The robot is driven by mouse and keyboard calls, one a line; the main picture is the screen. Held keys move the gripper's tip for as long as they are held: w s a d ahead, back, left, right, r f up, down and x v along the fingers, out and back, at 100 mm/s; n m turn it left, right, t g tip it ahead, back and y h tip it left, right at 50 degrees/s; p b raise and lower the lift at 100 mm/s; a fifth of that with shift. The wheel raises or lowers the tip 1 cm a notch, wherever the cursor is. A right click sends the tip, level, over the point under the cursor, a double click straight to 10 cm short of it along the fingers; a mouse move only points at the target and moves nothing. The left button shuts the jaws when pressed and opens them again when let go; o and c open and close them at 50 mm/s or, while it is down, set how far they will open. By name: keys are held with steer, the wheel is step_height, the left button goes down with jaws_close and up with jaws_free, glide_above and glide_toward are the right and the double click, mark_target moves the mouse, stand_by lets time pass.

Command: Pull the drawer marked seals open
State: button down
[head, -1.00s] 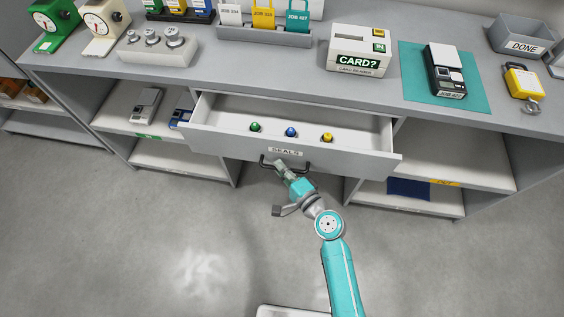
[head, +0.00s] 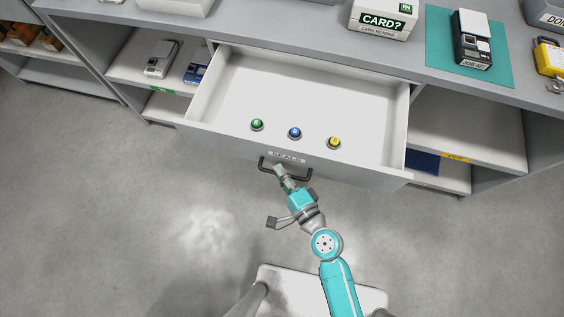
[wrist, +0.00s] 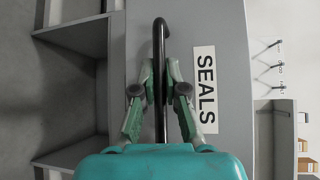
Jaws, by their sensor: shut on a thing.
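The drawer marked seals (head: 300,94) stands well out from the counter in the head view. Its inside shows, with a green seal (head: 257,124), a blue seal (head: 294,133) and a yellow seal (head: 333,142) near its front. Its black bar handle (head: 298,177) is on the front panel below the SEALS label (head: 287,157).
The grey floor in front is clear.

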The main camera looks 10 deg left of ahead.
steer(key=c, duration=1.2)
jaws_free()
steer(key=v, duration=1.2)
